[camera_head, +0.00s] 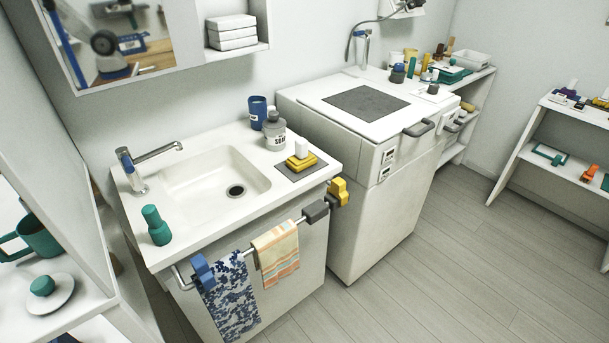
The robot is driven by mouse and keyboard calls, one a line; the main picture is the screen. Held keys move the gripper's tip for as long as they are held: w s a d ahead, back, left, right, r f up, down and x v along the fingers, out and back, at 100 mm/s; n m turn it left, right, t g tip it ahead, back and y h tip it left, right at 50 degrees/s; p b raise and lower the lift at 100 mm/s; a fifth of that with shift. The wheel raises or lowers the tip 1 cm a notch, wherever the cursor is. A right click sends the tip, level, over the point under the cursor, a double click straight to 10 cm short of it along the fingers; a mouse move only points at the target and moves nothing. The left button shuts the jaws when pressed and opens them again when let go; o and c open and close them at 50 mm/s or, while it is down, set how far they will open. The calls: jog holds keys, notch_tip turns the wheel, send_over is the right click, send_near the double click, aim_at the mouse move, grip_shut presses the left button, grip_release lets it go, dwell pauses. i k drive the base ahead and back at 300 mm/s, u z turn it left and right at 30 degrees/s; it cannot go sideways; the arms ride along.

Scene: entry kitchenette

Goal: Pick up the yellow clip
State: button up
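The yellow clip (338,191) sits at the right end of the towel rail (290,225) on the front of the sink counter. It is a chunky yellow piece just below the counter's right front corner. A dark grey clip (316,211) is on the rail close to its left. A blue clip (203,270) is at the rail's left end. My gripper is not in view.
A patterned blue towel (231,295) and an orange striped towel (277,252) hang on the rail. A white appliance (375,225) stands close to the right of the clip. A soap bottle (274,133) and yellow blocks (301,162) are on the counter. Floor in front is clear.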

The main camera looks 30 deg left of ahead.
aim_at(337, 185)
jog(key=u, duration=0.75)
jog(key=i, duration=0.85)
jog(key=u, duration=1.35)
jog(key=i, duration=0.25)
jog(key=u, duration=0.15)
